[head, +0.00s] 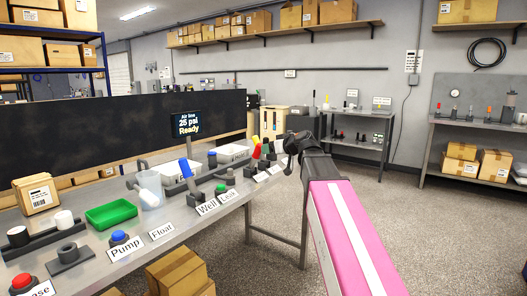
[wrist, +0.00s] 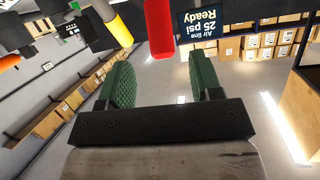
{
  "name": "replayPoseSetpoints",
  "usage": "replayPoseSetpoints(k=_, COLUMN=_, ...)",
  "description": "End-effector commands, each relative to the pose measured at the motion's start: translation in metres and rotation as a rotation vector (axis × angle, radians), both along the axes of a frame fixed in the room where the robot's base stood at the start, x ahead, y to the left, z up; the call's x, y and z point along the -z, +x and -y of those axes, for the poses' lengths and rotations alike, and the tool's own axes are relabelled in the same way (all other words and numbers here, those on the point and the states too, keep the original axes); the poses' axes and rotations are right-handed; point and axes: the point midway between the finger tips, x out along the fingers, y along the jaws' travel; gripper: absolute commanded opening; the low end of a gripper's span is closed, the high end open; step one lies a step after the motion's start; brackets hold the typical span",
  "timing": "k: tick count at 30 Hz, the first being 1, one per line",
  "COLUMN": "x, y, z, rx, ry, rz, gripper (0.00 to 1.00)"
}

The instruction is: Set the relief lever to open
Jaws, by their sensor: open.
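Several upright levers stand along the bench (head: 143,248) in the head view. A blue-handled lever (head: 185,168) leans near the Well label (head: 207,207). A yellow-handled lever (head: 255,140), a red-handled lever (head: 257,151) and a green handle (head: 265,138) stand close together at the far right end. Small labels in front of them are too small to read, so I cannot tell which is the relief lever. My gripper (head: 288,146) is just right of this group. In the wrist view my gripper (wrist: 160,65) is open and empty, with a red handle (wrist: 159,28) and a yellow handle (wrist: 117,27) beyond its fingers.
A sign (head: 187,124) reads "Air line 25 psi Ready". A green tray (head: 111,214), a clear jug (head: 149,188) and a blue button (head: 119,237) by the Pump label (head: 125,248) occupy the bench. A black panel (head: 100,130) stands behind. Open floor (head: 420,230) lies right.

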Motion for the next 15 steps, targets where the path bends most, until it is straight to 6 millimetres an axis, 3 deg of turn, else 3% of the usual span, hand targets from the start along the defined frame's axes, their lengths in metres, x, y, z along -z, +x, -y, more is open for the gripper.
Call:
replayPoseSetpoints(k=6, x=-0.007, y=-0.019, z=0.018, rx=0.001, ry=-0.001, rz=-0.001, gripper=0.59)
replayPoseSetpoints(k=15, x=-0.009, y=-0.022, z=0.021, rx=0.0, ry=-0.001, rz=-0.001, gripper=0.59)
